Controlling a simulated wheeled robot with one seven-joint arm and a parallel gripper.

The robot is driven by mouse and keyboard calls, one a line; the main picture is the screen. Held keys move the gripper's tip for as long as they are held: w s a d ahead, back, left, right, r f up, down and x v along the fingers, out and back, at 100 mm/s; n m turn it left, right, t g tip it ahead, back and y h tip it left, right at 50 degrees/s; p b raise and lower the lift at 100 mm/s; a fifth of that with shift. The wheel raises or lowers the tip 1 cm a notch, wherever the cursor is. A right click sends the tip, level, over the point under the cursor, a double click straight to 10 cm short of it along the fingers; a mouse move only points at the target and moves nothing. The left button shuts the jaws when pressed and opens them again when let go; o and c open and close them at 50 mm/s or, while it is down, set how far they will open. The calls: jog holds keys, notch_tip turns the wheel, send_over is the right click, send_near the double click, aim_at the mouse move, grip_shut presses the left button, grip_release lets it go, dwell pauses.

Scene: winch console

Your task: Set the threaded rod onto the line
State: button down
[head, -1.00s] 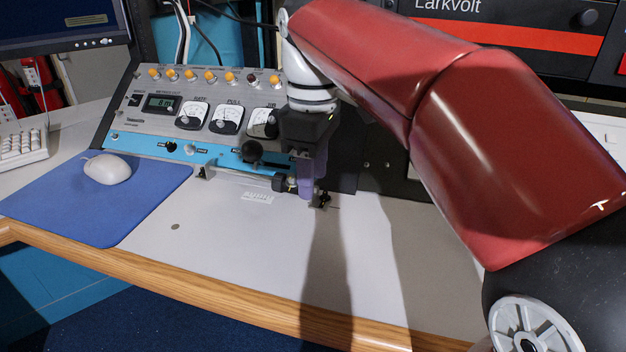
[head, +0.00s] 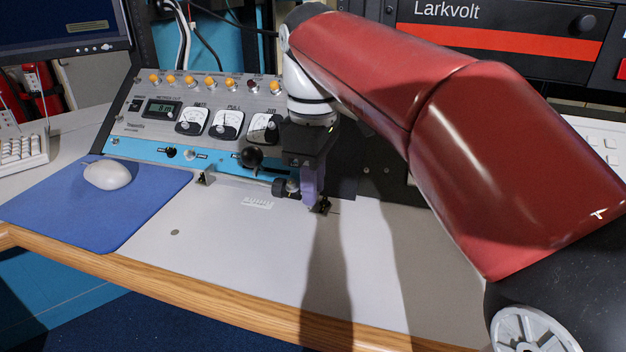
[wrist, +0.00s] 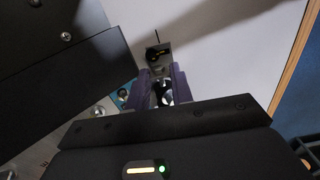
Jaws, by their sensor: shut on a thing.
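My gripper (head: 312,195) points down at the desk below the console, its purple fingers close together. In the wrist view the fingers (wrist: 162,88) close around a small pale and dark piece (wrist: 163,93), which seems to be part of the threaded rod; most of it is hidden. Just left of the fingers in the head view is a dark knob (head: 280,187) with a silver end. A small black bracket (head: 324,206) stands right beside the fingertips, and also shows beyond them in the wrist view (wrist: 155,53). A thin dark line (head: 335,213) runs from it; I cannot tell whether it is the task's line.
The console (head: 190,120) with meters and a black ball-topped lever (head: 251,157) rises close behind the gripper. A small bracket (head: 204,179) stands at left. A mouse (head: 107,174) lies on a blue mat (head: 100,215). The desk front is clear.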

jog(key=shift+w+d+r+n+p, duration=0.15)
jog(key=shift+w+d+n+p, duration=0.15)
jog(key=shift+w+p, duration=0.3)
jog(key=c, duration=1.2)
grip_release()
jog(key=shift+a+f, duration=0.1)
jog(key=shift+f, duration=0.1)
